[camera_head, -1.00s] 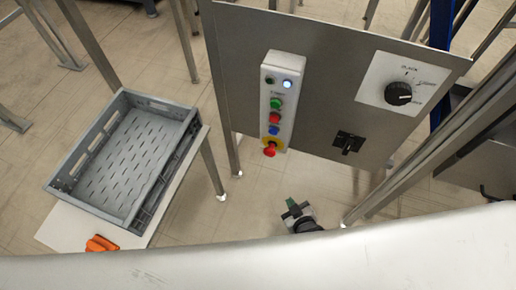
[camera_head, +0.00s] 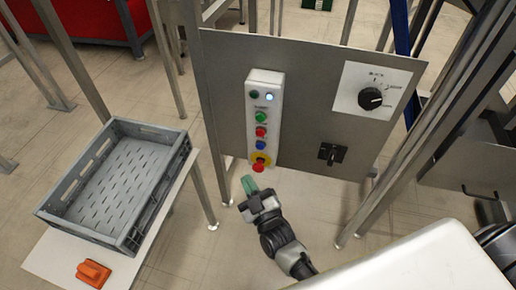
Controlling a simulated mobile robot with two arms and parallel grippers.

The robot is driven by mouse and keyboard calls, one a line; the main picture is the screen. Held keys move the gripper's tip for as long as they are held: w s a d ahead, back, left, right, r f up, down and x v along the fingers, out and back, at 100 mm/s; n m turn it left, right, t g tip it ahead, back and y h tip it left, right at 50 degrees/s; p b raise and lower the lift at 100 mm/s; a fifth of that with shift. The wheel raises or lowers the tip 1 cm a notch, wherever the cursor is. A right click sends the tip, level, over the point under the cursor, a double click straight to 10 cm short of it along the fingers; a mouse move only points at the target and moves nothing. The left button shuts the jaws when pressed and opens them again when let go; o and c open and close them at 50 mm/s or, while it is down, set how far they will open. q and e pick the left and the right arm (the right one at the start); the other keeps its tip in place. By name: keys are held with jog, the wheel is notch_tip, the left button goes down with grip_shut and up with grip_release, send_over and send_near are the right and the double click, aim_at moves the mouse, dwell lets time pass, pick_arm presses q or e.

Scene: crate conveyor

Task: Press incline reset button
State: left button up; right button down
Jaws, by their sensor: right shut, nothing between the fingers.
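A white button box (camera_head: 263,122) is mounted upright on a grey metal panel (camera_head: 307,90). It carries a lit white lamp (camera_head: 269,97), a green button (camera_head: 261,117), a red button (camera_head: 260,131), a blue button (camera_head: 259,144) and a red mushroom button on a yellow base (camera_head: 258,164) at the bottom. The button labels are too small to read. My right gripper (camera_head: 249,185), with green fingertips, is shut and empty. It appears just below the box in the picture, apart from the buttons. My left gripper is not in view.
A black rotary knob (camera_head: 370,98) and a black switch (camera_head: 332,154) are on the panel's right. A grey crate (camera_head: 180,160) stands on a white table (camera_head: 50,262) at left, with an orange object (camera_head: 93,273) in front. Metal posts flank the panel.

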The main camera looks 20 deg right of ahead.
aim_at(260, 147)
jog(key=w+d+b, duration=0.3)
jog(key=w+d, duration=0.2)
jog(key=w, duration=0.2)
jog(key=shift+w, duration=0.15)
jog(key=shift+w, duration=0.1)
dwell(2.1)
jog(key=shift+w+d, duration=0.2)
jog(key=shift+w, duration=0.05)
jog(key=shift+w+d, duration=0.25)
jog(key=shift+w, duration=0.1)
dwell(0.8)
jog(key=shift+s+a+p, duration=0.3)
jog(key=shift+s+a, duration=0.2)
jog(key=shift+s, duration=0.2)
